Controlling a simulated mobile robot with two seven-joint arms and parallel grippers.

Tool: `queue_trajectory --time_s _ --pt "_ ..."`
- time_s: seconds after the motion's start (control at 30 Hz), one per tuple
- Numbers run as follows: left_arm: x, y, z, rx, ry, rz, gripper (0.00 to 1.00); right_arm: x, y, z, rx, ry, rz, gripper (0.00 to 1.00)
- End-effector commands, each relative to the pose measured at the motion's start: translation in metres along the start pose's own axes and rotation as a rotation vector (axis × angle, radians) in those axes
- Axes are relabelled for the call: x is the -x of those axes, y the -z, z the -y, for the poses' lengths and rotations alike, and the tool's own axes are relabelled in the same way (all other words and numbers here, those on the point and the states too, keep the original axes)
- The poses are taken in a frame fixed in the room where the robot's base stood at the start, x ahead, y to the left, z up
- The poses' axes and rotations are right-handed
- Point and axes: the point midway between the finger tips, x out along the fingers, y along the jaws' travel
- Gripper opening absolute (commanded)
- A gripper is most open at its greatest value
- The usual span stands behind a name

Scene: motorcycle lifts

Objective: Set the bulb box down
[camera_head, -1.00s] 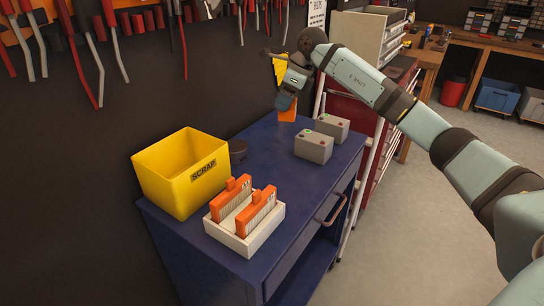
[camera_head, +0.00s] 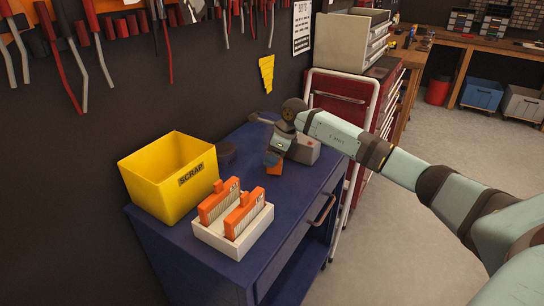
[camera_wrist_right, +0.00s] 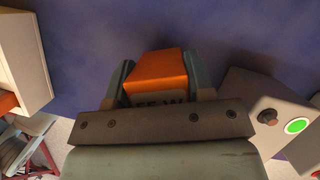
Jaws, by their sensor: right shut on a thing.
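The bulb box (camera_head: 274,169), orange with a pale lettered face, is in my right gripper (camera_head: 273,160), over the blue cabinet top (camera_head: 318,183) between the white tray and the grey boxes. In the right wrist view the orange bulb box (camera_wrist_right: 158,68) sits between the two fingers of the right gripper (camera_wrist_right: 159,82), which are shut on its sides. The gripper hides part of it, and I cannot tell whether its bottom touches the cabinet top. My left gripper is out of view.
A white tray (camera_head: 238,247) holds two orange-and-white boxes (camera_head: 243,219) at the front. A yellow SCRAP bin (camera_head: 155,182) stands at the left. A grey box (camera_head: 307,150) is close behind my gripper; its green button shows in the right wrist view (camera_wrist_right: 296,126). A red tool cart (camera_head: 340,100) stands beyond.

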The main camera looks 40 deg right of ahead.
Motion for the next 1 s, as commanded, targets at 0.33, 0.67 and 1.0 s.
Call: queue_trajectory --time_s 0.33,0.67,1.0 --pt "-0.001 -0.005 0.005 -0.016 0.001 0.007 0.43 -0.005 0.002 0.0 0.001 0.001 0.002 0.25" --pt "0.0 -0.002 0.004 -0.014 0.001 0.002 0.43 -0.005 0.002 0.0 0.001 0.001 0.001 0.74" --pt "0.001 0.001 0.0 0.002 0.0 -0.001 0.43 0.02 0.001 0.001 0.001 0.004 0.001 0.74"
